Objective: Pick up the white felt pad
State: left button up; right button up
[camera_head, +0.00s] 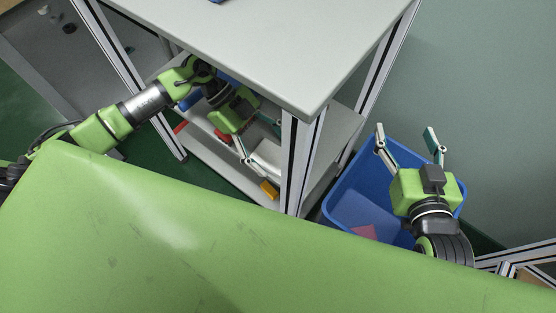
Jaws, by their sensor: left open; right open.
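A white piece that looks like the white felt pad (268,157) lies on the lower shelf under the tabletop, partly hidden by the gripper and the shelf frame. My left gripper (262,149) reaches in under the tabletop. It is open, with one finger on the near left side of the white piece and the other at its far right side. I cannot tell whether the fingers touch it. My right gripper (407,134) is open and empty above the blue bin.
The blue bin (337,188) stands right of the shelf, with a pink piece (364,232) inside. Red (222,136) and yellow (268,189) items lie on the lower shelf. The grey tabletop (290,45) overhangs my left arm. A metal post (297,165) stands right of the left gripper.

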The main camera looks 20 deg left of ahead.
pick_arm(q)
jog(key=shift+s+d+f, duration=0.1)
jog(key=shift+d+f, duration=0.3)
jog(key=shift+d, duration=0.05)
jog(key=c, duration=1)
pick_arm(e)
jog(key=shift+w+a+r+t, duration=0.1)
jog(key=shift+w+r+t, duration=0.15)
jog(key=shift+r, duration=0.25)
jog(key=shift+w+a+r+t, duration=0.1)
jog(key=shift+r+t, duration=0.15)
jog(key=shift+r, duration=0.2)
jog(key=shift+f, duration=0.1)
